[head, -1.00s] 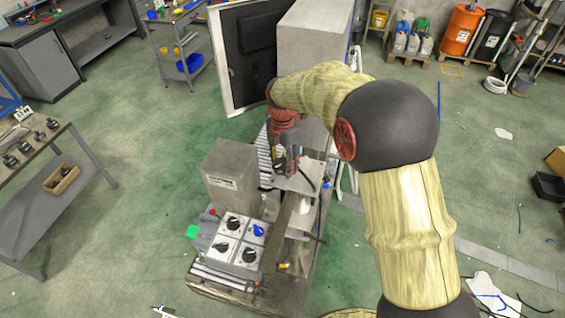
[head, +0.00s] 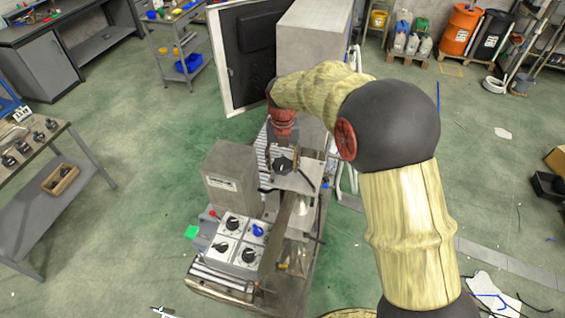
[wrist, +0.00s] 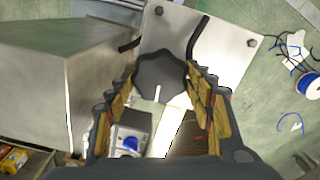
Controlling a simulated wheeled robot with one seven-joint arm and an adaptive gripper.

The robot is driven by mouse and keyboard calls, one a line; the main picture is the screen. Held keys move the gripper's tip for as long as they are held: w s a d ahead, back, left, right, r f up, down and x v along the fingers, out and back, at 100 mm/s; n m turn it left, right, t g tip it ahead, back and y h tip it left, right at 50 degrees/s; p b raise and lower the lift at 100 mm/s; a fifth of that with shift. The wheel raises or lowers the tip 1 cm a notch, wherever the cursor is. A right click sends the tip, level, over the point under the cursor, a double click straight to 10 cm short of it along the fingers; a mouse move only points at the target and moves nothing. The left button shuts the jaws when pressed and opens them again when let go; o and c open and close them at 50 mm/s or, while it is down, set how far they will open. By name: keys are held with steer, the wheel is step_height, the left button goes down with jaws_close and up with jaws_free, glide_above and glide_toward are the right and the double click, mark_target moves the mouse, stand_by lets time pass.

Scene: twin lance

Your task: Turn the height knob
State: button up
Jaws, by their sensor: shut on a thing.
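The height knob (wrist: 158,78) is a dark, lobed knob with a pale pointer line. In the wrist view it sits between my gripper's ribbed fingers (wrist: 160,88), over a pale metal plate (wrist: 215,60). In the head view the knob (head: 283,165) shows dark at the lower end of my gripper (head: 283,156), above the plate on the machine. My gripper is shut on the knob from both sides. The fingers partly hide its mounting.
A grey box housing (head: 230,178) stands close left of my gripper. In front is a panel with several dark knobs and one blue knob (head: 258,230). A red-tipped lever (head: 212,213) stands beside it. Green floor is open to the left.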

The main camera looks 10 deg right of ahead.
mark_target(282, 164)
steer(key=shift+n, duration=0.5)
steer(key=o, duration=1.1)
steer(key=shift+o, duration=0.2)
steer(key=shift+r, duration=0.1)
step_height(282, 164, up, 12)
